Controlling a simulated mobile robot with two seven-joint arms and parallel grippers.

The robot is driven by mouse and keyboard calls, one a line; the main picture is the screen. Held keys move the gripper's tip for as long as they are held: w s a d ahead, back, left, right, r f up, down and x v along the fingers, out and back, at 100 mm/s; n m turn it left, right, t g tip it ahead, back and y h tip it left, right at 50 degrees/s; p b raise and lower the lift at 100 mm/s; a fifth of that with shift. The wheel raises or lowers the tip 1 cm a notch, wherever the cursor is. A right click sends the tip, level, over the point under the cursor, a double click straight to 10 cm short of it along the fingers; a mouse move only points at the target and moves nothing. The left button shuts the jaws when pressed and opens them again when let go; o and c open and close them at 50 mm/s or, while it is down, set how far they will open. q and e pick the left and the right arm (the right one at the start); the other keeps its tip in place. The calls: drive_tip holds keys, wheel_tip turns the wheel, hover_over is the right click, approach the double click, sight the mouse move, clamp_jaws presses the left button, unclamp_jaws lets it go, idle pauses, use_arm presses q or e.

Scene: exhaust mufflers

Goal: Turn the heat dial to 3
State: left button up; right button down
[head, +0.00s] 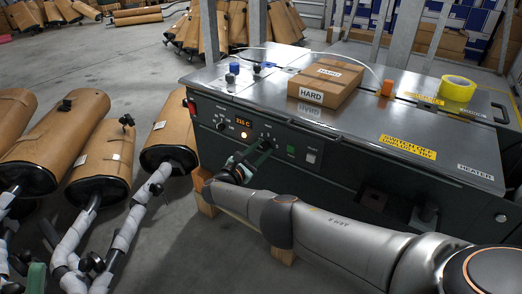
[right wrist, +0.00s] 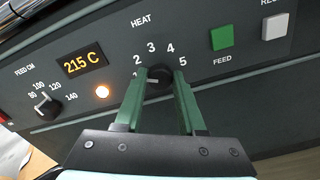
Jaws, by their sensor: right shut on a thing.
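The heat dial (right wrist: 158,80) is a small dark round knob on the heater's front panel, with numbers 1 to 5 arced over it. Its white mark points left, towards the 1, which a finger partly covers. My right gripper (right wrist: 160,88) has its green fingers on both sides of the dial and is shut on it. In the head view, my right gripper (head: 264,148) reaches the panel (head: 220,140) and largely hides the dial. A green strip at the bottom left may be part of my left gripper (head: 37,279); its jaws cannot be made out.
An orange display (right wrist: 85,62) reads 215 C. A feed knob (right wrist: 47,107), a green feed button (right wrist: 222,38) and a white button (right wrist: 274,26) flank the dial. A box (head: 326,82) and yellow tape (head: 458,88) rest on top. Wrapped mufflers (head: 60,140) stand at left.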

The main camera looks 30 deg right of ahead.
drive_tip(key=m, duration=0.3)
drive_tip(key=shift+f+m, duration=0.1)
drive_tip(key=shift+m, duration=0.3)
drive_tip(key=m+b, duration=0.1)
drive_tip(key=m, duration=0.2)
drive_tip(key=shift+a+m, duration=0.1)
drive_tip(key=shift+m, duration=0.2)
drive_tip(key=m, duration=0.2)
drive_tip(key=shift+m, duration=0.3)
drive_tip(key=shift+m+b, duration=0.3)
drive_tip(key=shift+m, duration=1.2)
drive_tip(key=c, duration=0.5)
unclamp_jaws()
